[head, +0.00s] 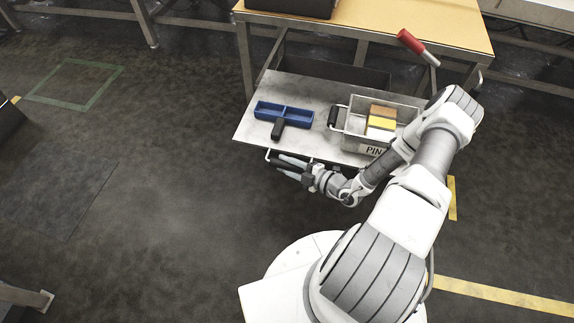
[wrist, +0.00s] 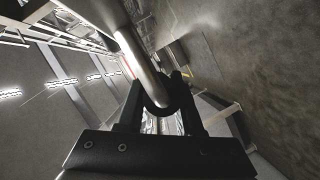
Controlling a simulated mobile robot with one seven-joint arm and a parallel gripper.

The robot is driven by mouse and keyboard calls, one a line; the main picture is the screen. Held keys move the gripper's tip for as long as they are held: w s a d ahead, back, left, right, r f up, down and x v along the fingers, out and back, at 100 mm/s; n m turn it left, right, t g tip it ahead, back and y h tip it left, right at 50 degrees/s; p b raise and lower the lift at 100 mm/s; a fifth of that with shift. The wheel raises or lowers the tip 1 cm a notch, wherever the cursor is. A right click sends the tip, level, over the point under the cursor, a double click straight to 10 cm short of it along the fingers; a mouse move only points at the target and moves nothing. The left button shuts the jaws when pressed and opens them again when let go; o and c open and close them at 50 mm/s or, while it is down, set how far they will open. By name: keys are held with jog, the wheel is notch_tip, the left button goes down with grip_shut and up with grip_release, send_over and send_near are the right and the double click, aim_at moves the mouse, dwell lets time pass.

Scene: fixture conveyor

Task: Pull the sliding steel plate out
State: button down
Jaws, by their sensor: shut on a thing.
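The sliding steel plate (head: 246,130) is a flat grey sheet that sticks out at the front of the wood-topped table. A thin metal handle bar (head: 268,155) shows at its front edge. My gripper (head: 284,167) is at that front edge, shut on the bar. In the wrist view the round metal bar (wrist: 141,58) runs between the dark fingers of my gripper (wrist: 158,100). My arm hides part of the plate's front right side and part of the bar.
On the plate are a blue divided tray (head: 283,112), a black-handled object (head: 278,130) and a metal bin (head: 351,127) holding yellow and brown blocks.

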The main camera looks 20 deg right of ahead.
jog(key=shift+d+f, duration=0.1)
jog(key=c, duration=0.6)
grip_release()
jog(key=p+v, duration=0.3)
jog(key=v, duration=1.4)
jog(key=shift+s+d, duration=0.1)
jog(key=shift+s, duration=0.15)
jog(key=shift+r, duration=0.2)
